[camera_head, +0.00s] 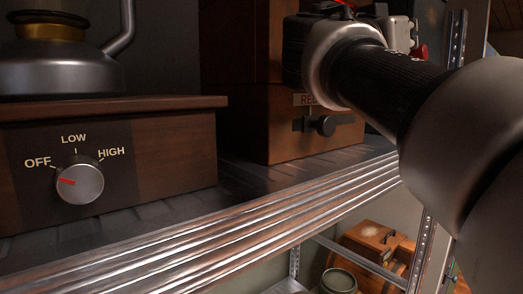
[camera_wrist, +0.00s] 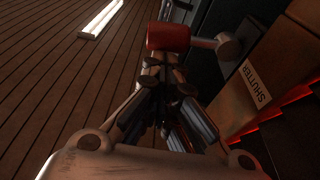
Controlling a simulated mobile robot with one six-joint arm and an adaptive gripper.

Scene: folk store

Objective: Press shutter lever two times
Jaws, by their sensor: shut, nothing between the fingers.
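The shutter lever shows in the wrist view as a red cylindrical grip (camera_wrist: 168,37) on a short metal arm, joined to a round pivot (camera_wrist: 228,45) on a dark box side. A white SHUTTER label (camera_wrist: 256,83) is on the wooden panel beside it. My gripper (camera_wrist: 163,62) is shut and empty, its fingertips right at the red grip in the picture. I cannot tell whether they touch it. In the head view my arm and wrist cover the label's side of the device, and the fingertips are hidden. A small red part (camera_head: 421,51) shows behind the wrist, perhaps the lever.
A wooden box with a partly covered label starting RED and a black slider knob (camera_head: 325,125) stands on the metal shelf (camera_head: 235,225). Left is a wooden unit with an OFF/LOW/HIGH dial (camera_head: 80,184), its mark toward OFF. A shelf upright (camera_head: 430,225) is right, near my arm.

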